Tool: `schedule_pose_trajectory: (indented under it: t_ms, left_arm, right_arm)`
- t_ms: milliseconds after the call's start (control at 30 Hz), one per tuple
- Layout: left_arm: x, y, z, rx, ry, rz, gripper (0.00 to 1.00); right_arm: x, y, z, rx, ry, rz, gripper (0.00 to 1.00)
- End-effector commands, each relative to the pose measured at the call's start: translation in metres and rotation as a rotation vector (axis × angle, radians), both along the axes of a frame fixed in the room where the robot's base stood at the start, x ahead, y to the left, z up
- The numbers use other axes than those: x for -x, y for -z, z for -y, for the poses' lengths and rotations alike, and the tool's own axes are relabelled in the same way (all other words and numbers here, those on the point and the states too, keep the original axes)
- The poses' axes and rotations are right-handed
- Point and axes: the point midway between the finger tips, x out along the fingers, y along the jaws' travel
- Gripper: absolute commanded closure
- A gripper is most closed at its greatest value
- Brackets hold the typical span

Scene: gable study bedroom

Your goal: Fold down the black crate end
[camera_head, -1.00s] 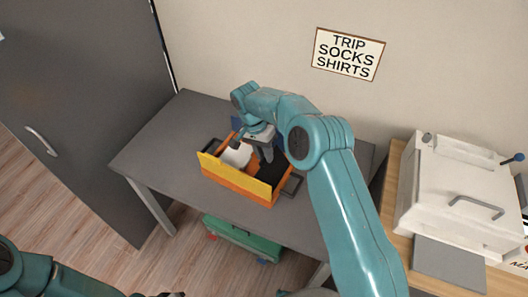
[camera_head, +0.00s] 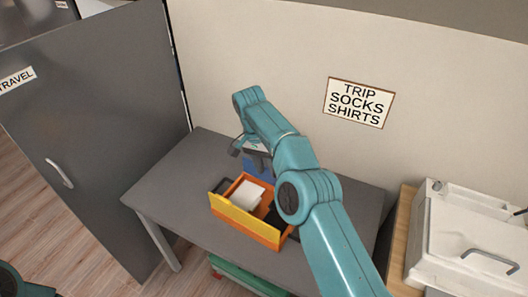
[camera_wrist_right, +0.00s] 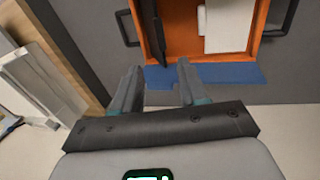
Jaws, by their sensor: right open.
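The crate (camera_head: 236,219) stands on the grey table, with orange walls and a yellow front. A black end panel (camera_wrist_right: 152,30) shows narrow along the crate's left side in the wrist view; its exact tilt is hard to tell. In the head view my right arm partly hides that end. A blue flap (camera_wrist_right: 215,73) lies along the crate's back edge. My right gripper (camera_wrist_right: 158,82) is open and empty, above the back of the crate by the blue flap, apart from the black end. My left gripper is out of view.
A white item (camera_head: 246,195) lies in the crate. Dark handles stick out at both ends, one at the right in the wrist view (camera_wrist_right: 290,15). The table (camera_head: 172,180) is clear to the left. A white case (camera_head: 465,235) stands at right; a green box (camera_head: 240,277) is below.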

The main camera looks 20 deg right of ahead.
Motion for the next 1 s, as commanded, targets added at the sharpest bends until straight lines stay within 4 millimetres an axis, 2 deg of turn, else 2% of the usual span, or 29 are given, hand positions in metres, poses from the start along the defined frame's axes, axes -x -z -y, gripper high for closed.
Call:
schedule_pose_trajectory:
  t_ms: [33, 100, 300, 467, 767, 800, 900, 1000]
  left_arm:
    - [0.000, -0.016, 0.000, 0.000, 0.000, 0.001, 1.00]
    - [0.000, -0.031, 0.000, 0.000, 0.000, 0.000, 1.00]
    - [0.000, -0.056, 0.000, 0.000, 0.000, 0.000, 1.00]
    - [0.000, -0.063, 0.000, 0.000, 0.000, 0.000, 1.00]
    - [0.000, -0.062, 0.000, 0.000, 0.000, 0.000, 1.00]
    - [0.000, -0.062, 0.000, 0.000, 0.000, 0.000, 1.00]
    - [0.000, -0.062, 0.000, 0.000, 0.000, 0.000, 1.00]
    - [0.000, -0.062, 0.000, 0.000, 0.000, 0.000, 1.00]
  right_arm:
    - [-0.002, -0.016, -0.002, 0.000, 0.000, 0.002, 0.57]
    - [-0.003, -0.027, -0.003, -0.001, -0.001, -0.001, 0.57]
    - [-0.006, -0.037, -0.005, -0.001, 0.000, -0.002, 0.57]
    - [-0.007, -0.039, -0.006, -0.001, 0.000, -0.001, 0.57]
    - [-0.007, -0.037, -0.006, -0.001, 0.000, -0.001, 0.57]
    - [-0.007, -0.037, -0.006, -0.001, -0.002, -0.001, 0.70]
    - [-0.008, -0.037, -0.006, -0.010, -0.043, 0.000, 1.00]
    - [-0.021, -0.033, -0.014, -0.068, -0.175, 0.047, 1.00]
